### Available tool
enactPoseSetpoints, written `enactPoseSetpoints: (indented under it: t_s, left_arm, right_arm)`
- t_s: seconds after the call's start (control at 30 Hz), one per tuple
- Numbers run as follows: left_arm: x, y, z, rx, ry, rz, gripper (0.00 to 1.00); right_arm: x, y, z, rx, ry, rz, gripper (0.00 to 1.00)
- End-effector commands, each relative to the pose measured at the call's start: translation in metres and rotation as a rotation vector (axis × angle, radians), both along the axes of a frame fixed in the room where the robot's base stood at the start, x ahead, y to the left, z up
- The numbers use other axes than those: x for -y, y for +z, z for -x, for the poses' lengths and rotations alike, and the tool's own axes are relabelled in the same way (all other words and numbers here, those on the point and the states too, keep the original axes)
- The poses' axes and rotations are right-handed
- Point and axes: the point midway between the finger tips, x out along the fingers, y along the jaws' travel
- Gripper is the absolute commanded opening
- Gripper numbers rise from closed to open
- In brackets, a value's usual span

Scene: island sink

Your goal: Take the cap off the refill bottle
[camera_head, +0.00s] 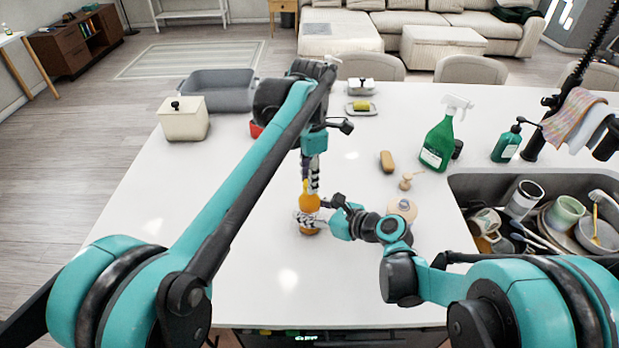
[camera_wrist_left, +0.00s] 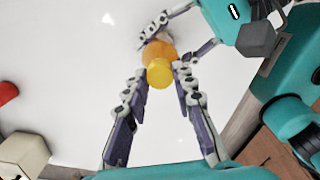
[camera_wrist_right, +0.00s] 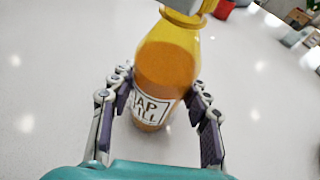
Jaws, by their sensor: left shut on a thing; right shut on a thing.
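The refill bottle (camera_head: 310,204) is orange with a white label and stands upright on the white counter. Its body and label show in the right wrist view (camera_wrist_right: 165,70). The yellow cap (camera_wrist_left: 160,73) is at the top of the bottle, seen from above in the left wrist view; I see no clear gap between them. My left gripper (camera_head: 308,187) comes down from above and is shut on the cap. My right gripper (camera_wrist_right: 162,97) is shut around the bottle's lower body from the side. The fingers partly hide the bottle in the head view.
A green spray bottle (camera_head: 440,140), a wooden brush (camera_head: 387,161) and a green soap dispenser (camera_head: 506,145) stand to the right. The sink (camera_head: 470,184) with dishes is at the right. A grey tub (camera_head: 215,95) and cream canister (camera_head: 184,124) are at back left. The front-left counter is clear.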

Motion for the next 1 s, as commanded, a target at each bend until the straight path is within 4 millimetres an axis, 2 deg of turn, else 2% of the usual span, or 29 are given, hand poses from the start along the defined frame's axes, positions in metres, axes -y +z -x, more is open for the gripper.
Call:
enactPoseSetpoints:
  t_s: [0.57, 0.9, 1.0]
  left_arm:
    - [0.000, 0.019, 0.000, 0.000, 0.000, 0.000, 0.00]
    - [0.000, 0.021, 0.000, 0.000, 0.000, 0.000, 0.00]
    - [0.000, 0.029, 0.000, 0.000, 0.000, 0.000, 0.00]
  right_arm:
    - [0.000, 0.000, 0.000, 0.000, 0.000, 0.001, 0.00]
    - [0.000, 0.000, 0.000, 0.000, 0.000, 0.000, 0.00]
    - [0.000, 0.000, 0.000, 0.001, 0.000, 0.001, 0.00]
